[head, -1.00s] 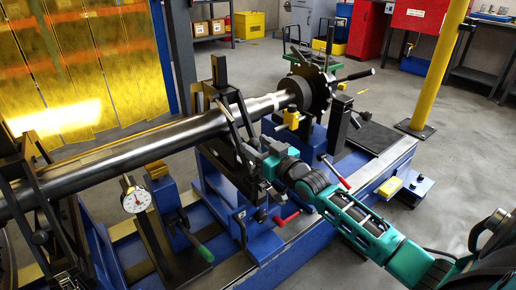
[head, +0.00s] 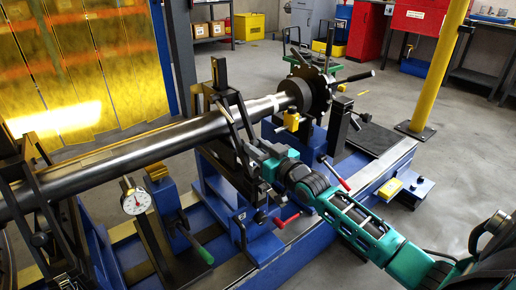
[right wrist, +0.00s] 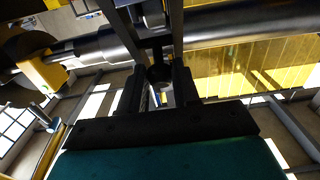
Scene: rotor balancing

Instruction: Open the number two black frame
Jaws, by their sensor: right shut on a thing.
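A black frame (head: 247,123) stands over the steel shaft (head: 160,140) on a blue pedestal in the middle of the head view. Its upright bars straddle the shaft. A second black frame (head: 43,190) stands around the shaft at the far left; I cannot read a number on either. My right gripper (head: 256,158) is at the right side of the middle frame. In the right wrist view, the fingers of my right gripper (right wrist: 158,92) are shut on a dark round knob (right wrist: 160,75) between two bars of the frame. My left gripper is not in view.
A round dial gauge (head: 135,202) stands on the left by a green-handled lever (head: 205,254). Red-handled levers (head: 287,220) stick out near my right arm. A toothed disc (head: 312,90) sits at the shaft's far end.

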